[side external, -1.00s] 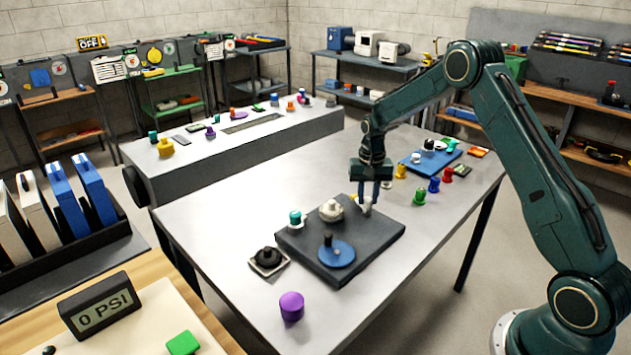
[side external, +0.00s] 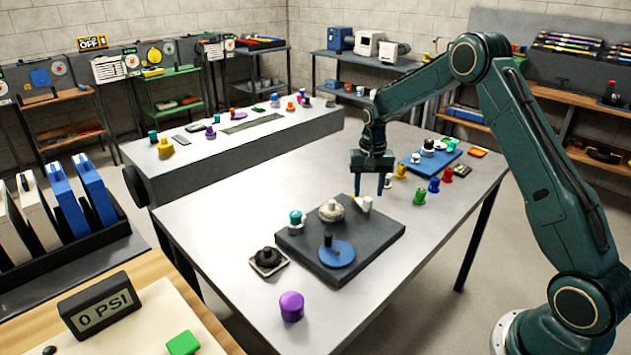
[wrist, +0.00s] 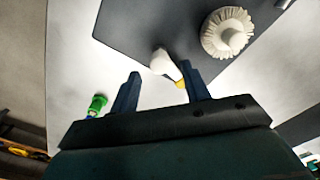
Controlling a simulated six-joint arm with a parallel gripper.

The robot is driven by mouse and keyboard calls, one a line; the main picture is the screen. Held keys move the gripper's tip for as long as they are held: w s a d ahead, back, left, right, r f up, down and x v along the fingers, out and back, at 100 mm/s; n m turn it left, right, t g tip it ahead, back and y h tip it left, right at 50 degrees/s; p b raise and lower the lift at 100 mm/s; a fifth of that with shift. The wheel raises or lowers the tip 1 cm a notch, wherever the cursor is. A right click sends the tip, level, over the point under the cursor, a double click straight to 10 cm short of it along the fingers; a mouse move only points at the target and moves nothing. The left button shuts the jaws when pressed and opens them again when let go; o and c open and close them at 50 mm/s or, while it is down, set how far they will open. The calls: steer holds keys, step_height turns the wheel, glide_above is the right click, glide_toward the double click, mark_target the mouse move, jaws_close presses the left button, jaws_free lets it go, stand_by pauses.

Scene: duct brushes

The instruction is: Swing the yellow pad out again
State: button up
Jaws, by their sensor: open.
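A small yellow pad (wrist: 181,84) shows beside a white post (wrist: 162,63) at the edge of the dark board in the wrist view, partly hidden by my right-hand finger. In the side view the white post (side external: 366,205) stands at the back of the dark board (side external: 375,240), and little of the pad can be made out. My gripper (side external: 369,191) is open and empty, pointing down just above and behind the post. In the wrist view my gripper (wrist: 160,72) has its two fingers spread, with the post between and beyond their tips.
The board also carries a cream ridged knob (side external: 331,210), a teal-topped peg (side external: 295,218) and a blue disc with a black handle (side external: 336,254). Coloured pegs, including a green one (side external: 419,196), stand to the right. A purple cylinder (side external: 291,306) stands at the front.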

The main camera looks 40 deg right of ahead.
mark_target(367, 200)
step_height(367, 200, up, 11)
steer(key=shift+r, duration=0.15)
stand_by(0.4)
steer(key=s+a+r+n+t, duration=0.3)
steer(key=s+a+r+n, duration=0.1)
steer(key=s+a+r, duration=0.9)
steer(key=s+a+f+n+t, duration=0.1)
steer(key=s+a+n, duration=0.1)
steer(key=s, duration=0.7)
steer(key=s+a+f+n+t, duration=0.1)
steer(key=s+a+n, duration=0.2)
steer(key=s, duration=0.7)
steer(key=shift+t, duration=0.3)
